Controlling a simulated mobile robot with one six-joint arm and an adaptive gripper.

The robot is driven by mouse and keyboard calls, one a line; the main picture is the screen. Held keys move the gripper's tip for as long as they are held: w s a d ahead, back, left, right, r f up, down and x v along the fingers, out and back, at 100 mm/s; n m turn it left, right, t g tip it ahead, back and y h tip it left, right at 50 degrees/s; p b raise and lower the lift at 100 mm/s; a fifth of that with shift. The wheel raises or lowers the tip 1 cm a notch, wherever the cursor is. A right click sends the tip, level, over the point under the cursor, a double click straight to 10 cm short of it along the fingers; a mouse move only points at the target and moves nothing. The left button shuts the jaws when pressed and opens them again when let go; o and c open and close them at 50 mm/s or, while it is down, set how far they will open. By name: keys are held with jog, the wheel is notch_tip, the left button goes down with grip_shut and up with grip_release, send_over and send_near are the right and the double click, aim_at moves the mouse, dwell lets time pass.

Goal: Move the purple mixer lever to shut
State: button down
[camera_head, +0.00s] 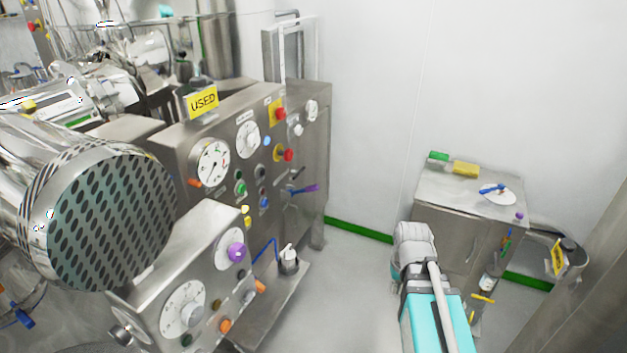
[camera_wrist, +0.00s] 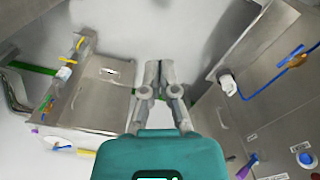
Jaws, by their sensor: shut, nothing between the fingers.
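In the head view my grey gripper (camera_head: 413,240) is to the right of the panel, well apart from the lever.
A steel cabinet (camera_head: 462,215) stands at the right, with a purple piece (camera_wrist: 77,150) near it in the wrist view. A lower control box (camera_head: 200,275) with a purple knob (camera_head: 237,252) is at front left. Floor between panel and cabinet is clear.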

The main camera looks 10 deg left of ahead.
jog(key=w+a+r+n+y+p, duration=0.1)
jog(key=w+a+r+n+p, duration=0.3)
jog(key=w+a, duration=0.5)
jog(key=w+a+r+n+p, duration=0.4)
jog(key=w+a+r+p, duration=0.3)
jog(key=w, duration=1)
jog(key=w+a+r+n+y+p, duration=0.1)
jog(key=w+a+r+n+p, duration=0.4)
jog(key=w+a, duration=0.6)
notch_tip(320, 180, up, 2)
jog(key=shift+w+r+t+y+p, duration=0.1)
jog(key=shift+w+t+y+p, duration=0.3)
jog(key=shift+w, duration=0.85)
jog(key=b, duration=1)
send_over(308, 187)
jog(key=a, duration=0.1)
jog(key=f, duration=1)
jog(key=shift+w+f, duration=0.1)
jog(key=shift+w, duration=0.2)
jog(key=shift+s+d+f+b, duration=0.2)
jog(key=shift+d+f+b, duration=0.25)
jog(key=shift+f+b, duration=0.3)
jog(key=shift+s+d+f+b, duration=0.15)
jog(key=shift+d+f+b, duration=0.3)
jog(key=shift+f+b, duration=0.3)
